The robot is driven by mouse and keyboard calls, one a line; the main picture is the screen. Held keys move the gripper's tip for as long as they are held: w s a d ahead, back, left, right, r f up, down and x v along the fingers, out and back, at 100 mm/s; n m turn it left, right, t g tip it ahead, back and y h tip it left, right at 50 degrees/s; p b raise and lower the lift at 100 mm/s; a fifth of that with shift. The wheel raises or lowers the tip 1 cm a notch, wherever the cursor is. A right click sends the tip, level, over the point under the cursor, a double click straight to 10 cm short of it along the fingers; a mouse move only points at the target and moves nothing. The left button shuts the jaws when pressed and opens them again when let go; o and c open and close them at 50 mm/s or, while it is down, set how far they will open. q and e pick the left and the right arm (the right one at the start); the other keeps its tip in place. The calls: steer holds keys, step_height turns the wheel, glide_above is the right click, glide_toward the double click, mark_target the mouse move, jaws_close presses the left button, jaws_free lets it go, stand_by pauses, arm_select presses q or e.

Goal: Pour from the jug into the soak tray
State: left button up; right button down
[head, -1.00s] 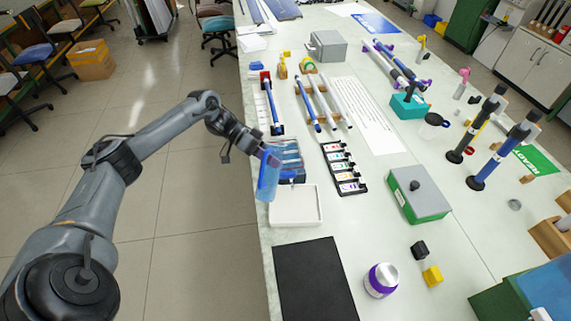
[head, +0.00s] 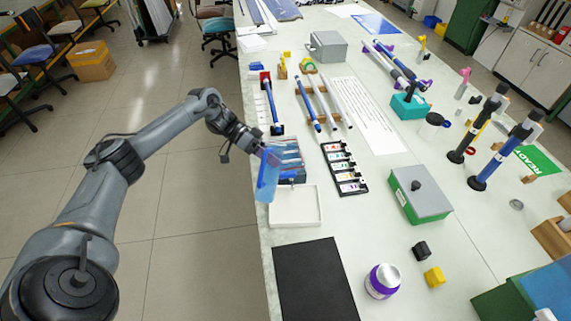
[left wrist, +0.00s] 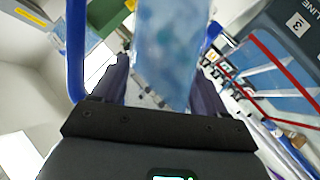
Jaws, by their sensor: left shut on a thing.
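The blue translucent jug (head: 268,176) is held by my left gripper (head: 259,150) at the table's left edge, above and at the far left corner of the soak tray. In the left wrist view the jug (left wrist: 170,50) fills the space between the two dark fingers, with a blue bar along its left. The white, shallow soak tray (head: 296,222) lies flat on the table, its inside looking pale and empty of objects. I cannot make out any stream from the jug. My right gripper does not show.
A blue-grey rack (head: 291,162) stands just behind the jug. A black mat (head: 315,285) lies in front of the tray. A black strip of labelled vials (head: 344,168) and a grey-green box (head: 419,195) stand to the right. Table between tray and box is clear.

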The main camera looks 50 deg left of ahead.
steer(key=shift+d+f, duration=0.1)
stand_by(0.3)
arm_select(q)
steer(key=shift+b, duration=0.35)
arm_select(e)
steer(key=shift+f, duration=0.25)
arm_select(q)
steer(key=shift+b, duration=0.3)
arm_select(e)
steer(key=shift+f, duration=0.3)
arm_select(q)
steer(key=shift+f+n, duration=0.15)
steer(key=shift+n, duration=0.15)
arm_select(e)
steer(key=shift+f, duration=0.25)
arm_select(q)
steer(key=shift+b, duration=0.35)
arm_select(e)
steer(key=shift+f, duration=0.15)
arm_select(q)
steer(key=shift+h, duration=0.3)
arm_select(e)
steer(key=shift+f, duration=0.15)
